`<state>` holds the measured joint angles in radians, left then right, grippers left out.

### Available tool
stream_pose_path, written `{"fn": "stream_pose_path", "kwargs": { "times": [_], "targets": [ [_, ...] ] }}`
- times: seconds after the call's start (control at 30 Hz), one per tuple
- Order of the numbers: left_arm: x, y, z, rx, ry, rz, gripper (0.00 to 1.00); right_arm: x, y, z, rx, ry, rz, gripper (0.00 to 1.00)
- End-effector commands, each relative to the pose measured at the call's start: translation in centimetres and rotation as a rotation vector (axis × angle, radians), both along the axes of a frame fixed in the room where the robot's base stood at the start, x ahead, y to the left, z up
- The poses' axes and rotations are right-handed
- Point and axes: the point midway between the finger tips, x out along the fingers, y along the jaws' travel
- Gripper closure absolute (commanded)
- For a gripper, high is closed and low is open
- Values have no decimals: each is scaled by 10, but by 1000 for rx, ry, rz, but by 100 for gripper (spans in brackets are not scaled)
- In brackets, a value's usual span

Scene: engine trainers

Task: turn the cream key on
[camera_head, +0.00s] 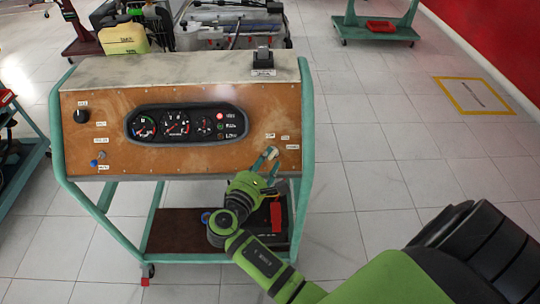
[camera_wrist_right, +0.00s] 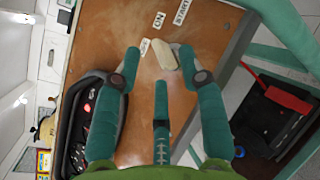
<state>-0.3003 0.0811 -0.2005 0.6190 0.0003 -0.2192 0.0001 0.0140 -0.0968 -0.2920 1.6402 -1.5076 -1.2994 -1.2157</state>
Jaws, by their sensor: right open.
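The cream key (camera_wrist_right: 165,54) sits on the brown wooden panel (camera_head: 90,135) of the engine trainer. In the right wrist view it lies between the tips of my right gripper (camera_wrist_right: 160,65), closer to the right-hand finger. The gripper is open, with its fingers spread around the key; whether the right-hand finger touches it I cannot tell. In the head view my right gripper (camera_head: 268,164) is at the panel's lower right, and the key (camera_head: 272,152) shows small near its fingertips. My left gripper is not in view.
An instrument cluster (camera_head: 185,124) with a red light lit is left of the gripper. A black knob (camera_head: 82,116) and a blue switch (camera_head: 94,163) are at the panel's left. A green frame post (camera_head: 307,115) borders the panel's right. Open tiled floor (camera_head: 380,180) lies beyond.

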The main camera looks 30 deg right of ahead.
Motion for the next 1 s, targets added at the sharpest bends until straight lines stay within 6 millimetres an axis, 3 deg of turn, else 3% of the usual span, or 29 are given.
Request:
{"fn": "stream_pose_path", "kwargs": {
  "times": [0.1,0.3,0.87,0.97,1.0],
  "targets": [
    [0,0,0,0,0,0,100,-12,18,2,3,2,1,59],
    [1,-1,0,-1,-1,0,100,-23,35,5,1,1,0,59],
    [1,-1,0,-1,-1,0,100,-24,38,5,2,1,1,59],
    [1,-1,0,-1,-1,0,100,-23,39,-9,24,15,21,59],
    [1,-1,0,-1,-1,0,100,-22,41,-22,49,25,38,59]
  ]
}}
